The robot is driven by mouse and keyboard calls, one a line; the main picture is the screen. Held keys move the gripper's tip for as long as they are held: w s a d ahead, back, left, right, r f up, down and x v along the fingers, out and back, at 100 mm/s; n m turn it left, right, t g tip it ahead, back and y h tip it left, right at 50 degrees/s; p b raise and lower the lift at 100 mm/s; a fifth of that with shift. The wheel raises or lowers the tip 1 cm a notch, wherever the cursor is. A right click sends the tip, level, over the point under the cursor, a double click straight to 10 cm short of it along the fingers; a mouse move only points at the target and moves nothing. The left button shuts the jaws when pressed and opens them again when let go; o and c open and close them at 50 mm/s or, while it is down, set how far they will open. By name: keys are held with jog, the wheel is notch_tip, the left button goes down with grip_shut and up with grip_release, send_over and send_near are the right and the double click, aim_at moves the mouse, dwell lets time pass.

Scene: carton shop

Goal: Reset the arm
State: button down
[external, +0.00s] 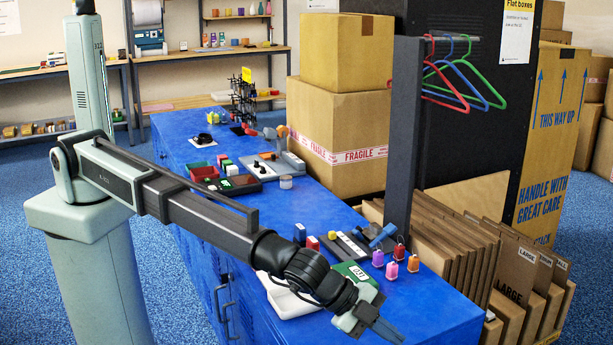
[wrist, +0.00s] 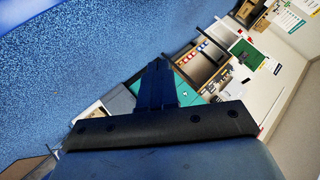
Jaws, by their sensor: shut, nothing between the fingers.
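My gripper (external: 387,331) is at the lower right of the external view, at the end of my outstretched arm. It is near the front edge of the blue workbench (external: 440,318), and I cannot tell its exact height. In the wrist view my gripper (wrist: 157,66) shows as dark fingers pressed together, with nothing held. The wrist camera looks out over blue floor and distant shelves rather than the bench top.
Colored tags (external: 391,270) and a green card (external: 352,272) lie close behind my gripper. A dark post (external: 403,140) with hangers (external: 462,75) stands on the right. Flat cartons (external: 515,275) lean beside the bench. Blue floor (external: 40,250) is open on the left.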

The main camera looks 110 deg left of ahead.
jog(key=s+d+f+m+g+h, duration=0.1)
jog(key=s+d+f+m, duration=0.2)
jog(key=s+d+f, duration=0.5)
jog(key=s+d+f+m+g, duration=0.1)
jog(key=s+d+f+m, duration=0.35)
jog(key=d, duration=0.65)
jog(key=s+d+f+m+g, duration=0.1)
jog(key=s+d+f, duration=0.1)
jog(key=s+f, duration=0.5)
jog(key=s+a+f+n+g+y, duration=0.1)
jog(key=s+a+f+n+g, duration=0.1)
jog(key=s+a+f, duration=0.65)
jog(key=s+a+f+n+g+y, duration=0.1)
jog(key=s+a+f+n+g, duration=0.4)
jog(key=a, duration=0.6)
jog(key=s+a+f+y, duration=0.1)
jog(key=s+a+f, duration=0.5)
jog(key=s+a, duration=0.3)
jog(key=s+a+n+g+h, duration=0.1)
jog(key=s+a, duration=0.4)
jog(key=s, duration=0.5)
jog(key=s+a+n+g+h, duration=0.1)
jog(key=s+a+n+g, duration=0.3)
jog(key=s, duration=0.6)
jog(key=s+a+n+g+h, duration=0.1)
jog(key=s+a+n, duration=0.4)
jog(key=s, duration=0.5)
jog(key=shift+s+a+g, duration=0.25)
jog(key=shift+a+g, duration=0.15)
jog(key=shift+g, duration=0.3)
